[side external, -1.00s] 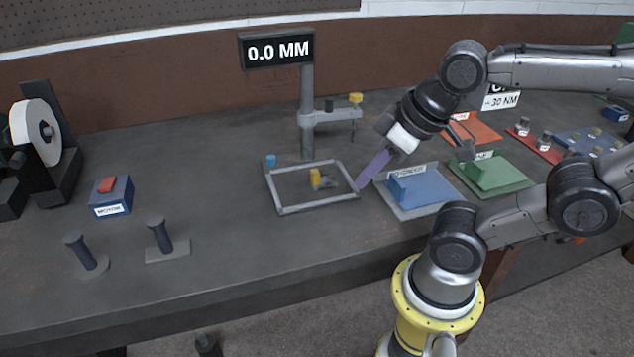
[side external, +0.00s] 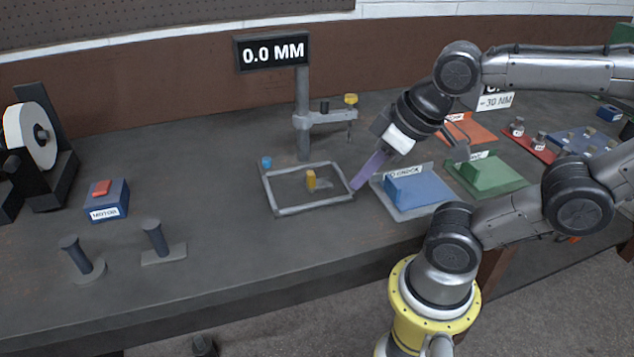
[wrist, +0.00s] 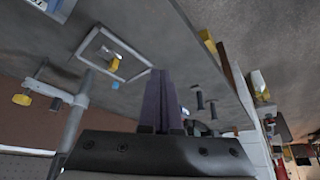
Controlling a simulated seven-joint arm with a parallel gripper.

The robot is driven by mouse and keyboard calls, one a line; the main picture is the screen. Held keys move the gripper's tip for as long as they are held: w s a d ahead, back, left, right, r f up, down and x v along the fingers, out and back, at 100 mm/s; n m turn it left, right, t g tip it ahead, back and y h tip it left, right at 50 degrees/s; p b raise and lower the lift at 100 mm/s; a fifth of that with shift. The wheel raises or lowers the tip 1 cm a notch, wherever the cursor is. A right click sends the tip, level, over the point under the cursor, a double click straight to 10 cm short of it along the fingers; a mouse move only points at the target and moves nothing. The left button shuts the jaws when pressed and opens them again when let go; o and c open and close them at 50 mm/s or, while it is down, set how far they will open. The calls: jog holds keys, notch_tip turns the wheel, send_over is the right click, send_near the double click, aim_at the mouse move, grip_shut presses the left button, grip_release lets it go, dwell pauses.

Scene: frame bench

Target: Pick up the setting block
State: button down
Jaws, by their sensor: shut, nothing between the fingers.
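A small yellow block (side external: 311,180) stands inside a grey rectangular frame (side external: 308,209) lying on the bench; no label shows that it is the setting block. In the wrist view the yellow block (wrist: 114,62) also shows inside the frame (wrist: 98,30), left of my fingers. My gripper (side external: 357,184) has purple fingers, pointing down and left at the frame's right edge. In the wrist view my gripper (wrist: 161,76) has its fingers together with nothing between them. It is apart from the yellow block. I cannot tell whether the fingertips touch the frame or the bench.
A gauge stand (side external: 303,120) with a "0.0 MM" display (side external: 271,51) rises behind the frame. A small blue knob (side external: 266,162) is at the frame's back left corner. A blue tray (side external: 414,190) and green tray (side external: 489,176) lie right.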

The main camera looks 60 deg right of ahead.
jog(key=c, duration=0.7)
grip_release()
